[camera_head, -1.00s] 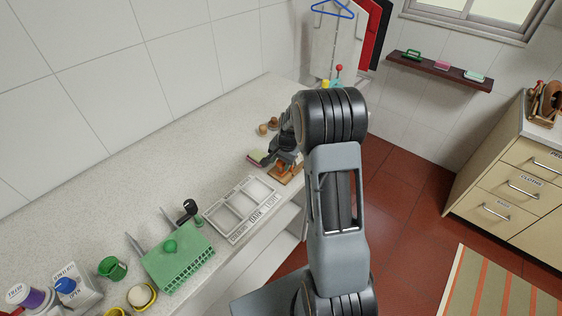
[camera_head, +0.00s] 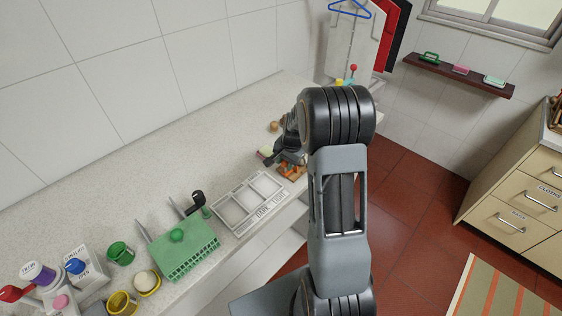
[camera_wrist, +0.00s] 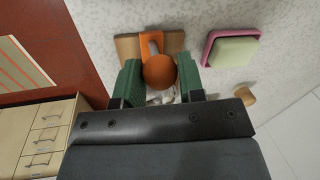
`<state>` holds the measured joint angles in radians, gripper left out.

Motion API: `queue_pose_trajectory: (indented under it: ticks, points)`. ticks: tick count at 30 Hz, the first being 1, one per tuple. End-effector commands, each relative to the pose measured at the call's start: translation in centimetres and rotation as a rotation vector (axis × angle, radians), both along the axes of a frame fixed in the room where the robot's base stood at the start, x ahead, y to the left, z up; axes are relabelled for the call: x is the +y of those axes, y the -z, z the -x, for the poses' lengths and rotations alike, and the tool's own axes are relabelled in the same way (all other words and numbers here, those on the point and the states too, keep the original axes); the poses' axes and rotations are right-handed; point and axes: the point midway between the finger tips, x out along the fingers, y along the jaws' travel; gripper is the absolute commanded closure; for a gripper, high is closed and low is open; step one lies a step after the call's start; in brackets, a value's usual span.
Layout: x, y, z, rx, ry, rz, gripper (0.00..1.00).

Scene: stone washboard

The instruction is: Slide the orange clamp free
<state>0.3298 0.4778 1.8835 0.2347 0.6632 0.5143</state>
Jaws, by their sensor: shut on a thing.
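The orange clamp (camera_wrist: 151,43) sits against a wooden block (camera_wrist: 127,46) and has a round orange knob (camera_wrist: 159,72). It also shows small in the head view (camera_head: 291,168), at the counter's front edge, partly hidden by my arm. My gripper (camera_wrist: 160,80) is at the knob, with its green finger pads on either side, shut on it. A bit of white cloth-like material (camera_wrist: 160,97) shows beneath the knob, mostly hidden by the gripper.
A pink-rimmed sponge or dish (camera_wrist: 232,48) lies beside the clamp, with a small wooden peg (camera_wrist: 245,95) near it. A white sorting tray (camera_head: 243,203) and a green rack (camera_head: 185,250) stand along the counter. Red floor lies beyond the counter edge.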

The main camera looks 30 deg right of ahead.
Motion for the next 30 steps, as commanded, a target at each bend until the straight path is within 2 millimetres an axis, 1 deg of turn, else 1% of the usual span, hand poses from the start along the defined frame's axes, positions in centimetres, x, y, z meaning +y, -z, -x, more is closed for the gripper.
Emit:
queue_pose_trajectory:
  ticks: [1, 7, 8, 15, 23, 26, 30]
  points:
    - [0.3, 0.1, 0.2, 0.006, 0.003, -0.009, 1.0]
    - [0.3, 0.1, 0.2, 0.01, 0.004, -0.01, 1.0]
    - [0.3, 0.1, 0.2, 0.01, 0.003, -0.011, 0.61]
    - [0.1, 0.0, 0.2, 0.007, 0.006, -0.008, 0.4]
    - [0.0, -0.1, 0.2, 0.004, 0.006, -0.007, 0.4]
    - [-0.1, -0.9, 0.2, 0.002, 0.006, -0.006, 0.4]
    - [-0.3, -3.1, 0.6, 0.0, 0.005, -0.005, 0.4]
